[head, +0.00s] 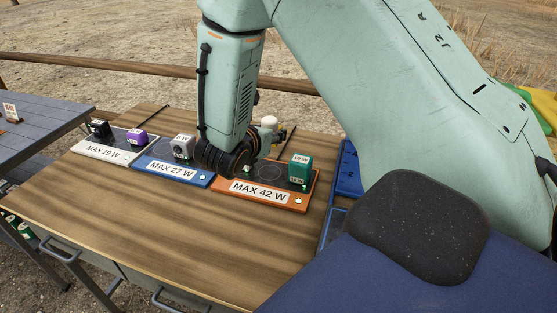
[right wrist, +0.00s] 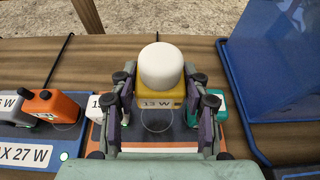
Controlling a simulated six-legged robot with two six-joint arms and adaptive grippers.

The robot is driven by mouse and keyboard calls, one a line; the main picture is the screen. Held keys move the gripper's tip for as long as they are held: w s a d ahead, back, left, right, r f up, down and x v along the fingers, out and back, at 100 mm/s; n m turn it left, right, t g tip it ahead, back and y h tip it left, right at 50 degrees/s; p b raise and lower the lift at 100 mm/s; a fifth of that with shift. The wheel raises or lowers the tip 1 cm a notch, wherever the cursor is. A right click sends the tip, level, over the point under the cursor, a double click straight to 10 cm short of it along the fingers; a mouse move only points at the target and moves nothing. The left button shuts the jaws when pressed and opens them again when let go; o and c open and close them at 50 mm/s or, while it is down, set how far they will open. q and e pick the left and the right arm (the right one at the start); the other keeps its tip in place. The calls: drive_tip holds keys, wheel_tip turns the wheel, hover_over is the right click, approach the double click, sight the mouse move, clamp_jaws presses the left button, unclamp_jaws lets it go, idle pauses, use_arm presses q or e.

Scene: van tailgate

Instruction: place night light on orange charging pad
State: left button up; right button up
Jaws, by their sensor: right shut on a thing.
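The night light (right wrist: 160,68) has a white dome on a yellow base labelled 13 W. My right gripper (right wrist: 160,102) is shut on its base, one finger on each side, and holds it upright. In the head view, the white dome of the night light (head: 269,122) shows just right of my wrist, which hides most of the gripper. The orange charging pad (head: 258,202), labelled MAX 42 W, lies below the held light. Whether the base touches the pad I cannot tell. My left gripper is not in view.
A green block (head: 300,167) stands on the orange pad's right part, and a white block (right wrist: 97,108) is at its left. The blue pad (head: 171,172) holds a grey device and an orange one (right wrist: 52,106). The white pad (head: 104,151) holds black and purple devices. A blue crate (head: 346,172) stands right.

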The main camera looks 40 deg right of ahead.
sight(268, 174)
drive_tip(key=f, duration=0.3)
drive_tip(key=shift+d+f+b, duration=0.25)
drive_tip(key=shift+b, duration=0.1)
drive_tip(key=shift+w+a+f, duration=0.15)
drive_tip(key=shift+a+f, duration=0.05)
drive_tip(key=shift+f, duration=0.35)
drive_tip(key=shift+w+a+f, duration=0.1)
drive_tip(key=shift+a+f, duration=0.05)
drive_tip(key=shift+f, duration=0.4)
drive_tip(key=shift+w+a+f, duration=0.1)
drive_tip(key=shift+a+f, duration=0.05)
drive_tip(key=shift+f, duration=0.05)
drive_tip(key=f, duration=0.1)
drive_tip(key=f+b, duration=0.1)
drive_tip(key=f, duration=0.1)
drive_tip(key=shift+s+d+f, duration=0.25)
drive_tip(key=shift+d+f, duration=0.1)
drive_tip(key=shift+f, duration=0.05)
drive_tip(key=shift+w+a, duration=0.2)
drive_tip(key=shift+s+d+f+b, duration=0.1)
drive_tip(key=shift+s+f+b, duration=0.1)
drive_tip(key=shift+b, duration=0.15)
drive_tip(key=o, duration=0.9)
drive_tip(key=shift+c, duration=0.2)
drive_tip(key=shift+o, duration=0.3)
drive_tip(key=shift+w, duration=0.15)
